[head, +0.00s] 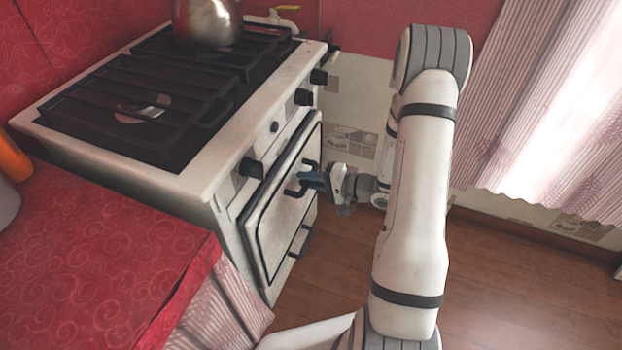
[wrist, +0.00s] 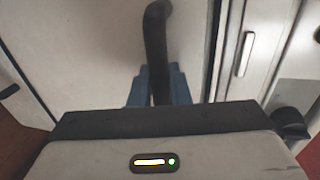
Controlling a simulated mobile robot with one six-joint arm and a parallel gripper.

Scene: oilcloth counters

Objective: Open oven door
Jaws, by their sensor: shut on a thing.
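The oven door (head: 283,216) is a white panel with a dark edge on the front of the stove, and it looks closed or nearly so. A black handle (head: 305,174) curves out from its upper part. My gripper (head: 312,181) is at this handle, its blue fingers closed around it. In the wrist view the black handle (wrist: 156,50) runs down between the blue fingers (wrist: 157,88). The gripper body hides the lower end of the handle in that view.
The white stove (head: 170,170) has black grates and a metal pot (head: 208,22) on top. Black knobs (head: 304,97) line its front edge. A red-covered counter (head: 95,260) stands at the left. Wooden floor (head: 510,280) is clear at the right, below a pink curtain (head: 540,110).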

